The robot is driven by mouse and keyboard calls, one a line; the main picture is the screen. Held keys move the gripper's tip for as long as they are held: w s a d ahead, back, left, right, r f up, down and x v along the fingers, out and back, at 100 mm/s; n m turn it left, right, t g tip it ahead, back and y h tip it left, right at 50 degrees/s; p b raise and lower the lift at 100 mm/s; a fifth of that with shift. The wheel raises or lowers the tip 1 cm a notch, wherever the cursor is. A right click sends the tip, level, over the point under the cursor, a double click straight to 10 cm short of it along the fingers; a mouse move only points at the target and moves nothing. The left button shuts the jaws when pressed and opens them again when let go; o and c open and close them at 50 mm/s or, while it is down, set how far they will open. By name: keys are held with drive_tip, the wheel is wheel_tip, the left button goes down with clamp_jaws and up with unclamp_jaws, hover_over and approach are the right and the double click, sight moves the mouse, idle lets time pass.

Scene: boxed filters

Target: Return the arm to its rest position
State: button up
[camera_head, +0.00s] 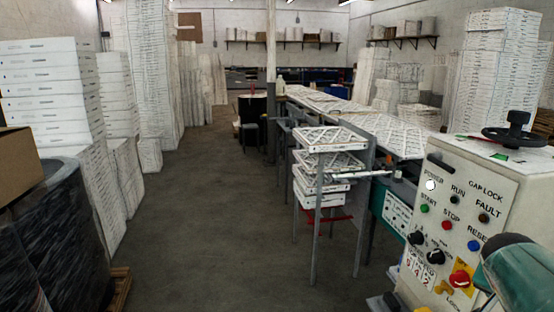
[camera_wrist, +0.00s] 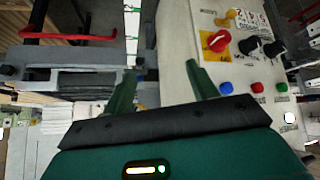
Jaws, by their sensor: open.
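My gripper (camera_wrist: 162,82) shows in the wrist view with its two green fingers spread apart and nothing held between them. Its dark pad and green body fill the bottom of that view. The fingers point toward the side edge of a control box (camera_wrist: 180,60), with its panel at the right of the view; whether they touch it I cannot tell. In the head view a green part of my arm (camera_head: 518,275) is at the lower right, in front of the control box (camera_head: 465,210). The fingertips are not clear there.
The panel carries a red knob (camera_head: 459,279), black dials and coloured buttons. A black handwheel (camera_head: 507,130) sits on top. A rack of white filters (camera_head: 328,160) stands left of the box. Stacked white boxes (camera_head: 50,100) line the left. The floor aisle (camera_head: 215,200) is clear.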

drive_tip(key=s+a+n+y, duration=0.2)
drive_tip(key=a+n, duration=0.1)
drive_tip(key=a, duration=0.7)
drive_tip(key=s+a+f+n+t+y, duration=0.1)
drive_tip(key=a+n, duration=0.3)
drive_tip(key=a, duration=0.6)
drive_tip(key=s+a+f+n+t+y, duration=0.1)
drive_tip(key=s+a+n+y, duration=0.2)
drive_tip(key=a, duration=0.7)
drive_tip(key=shift+a+n+y, duration=0.15)
drive_tip(key=shift+n+y, duration=0.45)
drive_tip(key=c, duration=0.5)
drive_tip(key=shift+d, duration=0.2)
